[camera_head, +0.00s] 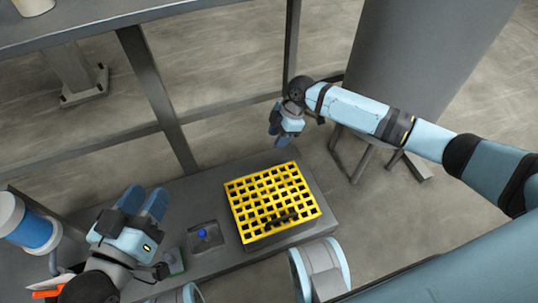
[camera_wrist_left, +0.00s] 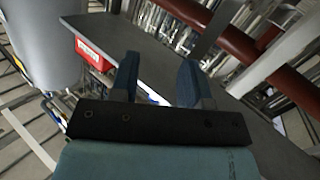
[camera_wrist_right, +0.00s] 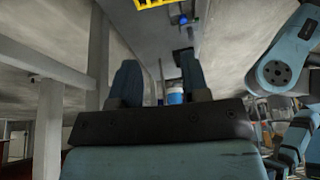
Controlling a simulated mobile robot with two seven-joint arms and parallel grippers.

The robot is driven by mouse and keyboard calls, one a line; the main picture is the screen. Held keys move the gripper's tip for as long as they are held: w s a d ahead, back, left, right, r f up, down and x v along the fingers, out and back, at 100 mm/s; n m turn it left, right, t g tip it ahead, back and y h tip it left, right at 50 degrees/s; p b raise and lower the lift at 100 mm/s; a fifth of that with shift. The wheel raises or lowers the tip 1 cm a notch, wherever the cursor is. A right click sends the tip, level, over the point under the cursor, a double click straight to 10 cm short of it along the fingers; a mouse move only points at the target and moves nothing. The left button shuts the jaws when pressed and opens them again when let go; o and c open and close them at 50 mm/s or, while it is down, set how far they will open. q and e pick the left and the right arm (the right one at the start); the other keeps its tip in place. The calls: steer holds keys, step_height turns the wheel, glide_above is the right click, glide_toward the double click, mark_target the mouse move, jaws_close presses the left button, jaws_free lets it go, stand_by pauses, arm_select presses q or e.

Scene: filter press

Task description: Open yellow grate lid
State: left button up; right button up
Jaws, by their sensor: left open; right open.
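The yellow grate lid (camera_head: 262,193) lies flat and closed on the grey bench in the head view, right of centre on the bench. A dark bar-shaped handle (camera_head: 282,219) shows on its near side. A corner of the grate (camera_wrist_right: 152,3) shows at the top of the right wrist view. My right gripper (camera_head: 279,138) is open and empty, beyond the grate's far edge and apart from it. My left gripper (camera_head: 146,203) is open and empty over the bench's left part, well left of the grate.
A blue knob (camera_head: 203,233) on a dark plate sits left of the grate. A blue and white cylinder (camera_head: 30,230) stands at the far left. Grey frame posts (camera_head: 157,98) rise behind the bench (camera_head: 208,195). A large grey column (camera_head: 405,60) stands behind my right arm.

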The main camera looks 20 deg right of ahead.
arm_select(q)
steer(key=w+a+m+t+b, duration=0.1)
steer(key=m+b, duration=0.1)
steer(key=shift+w+f+b, duration=0.1)
steer(key=shift+w+b, duration=0.2)
steer(key=shift+b, duration=0.1)
arm_select(e)
steer(key=x, duration=0.7)
steer(key=shift+a+f, duration=0.25)
steer(key=shift+f, duration=0.1)
steer(key=shift+c, duration=0.3)
jaws_close()
steer(key=shift+o, duration=0.3)
jaws_free()
steer(key=shift+r, duration=0.1)
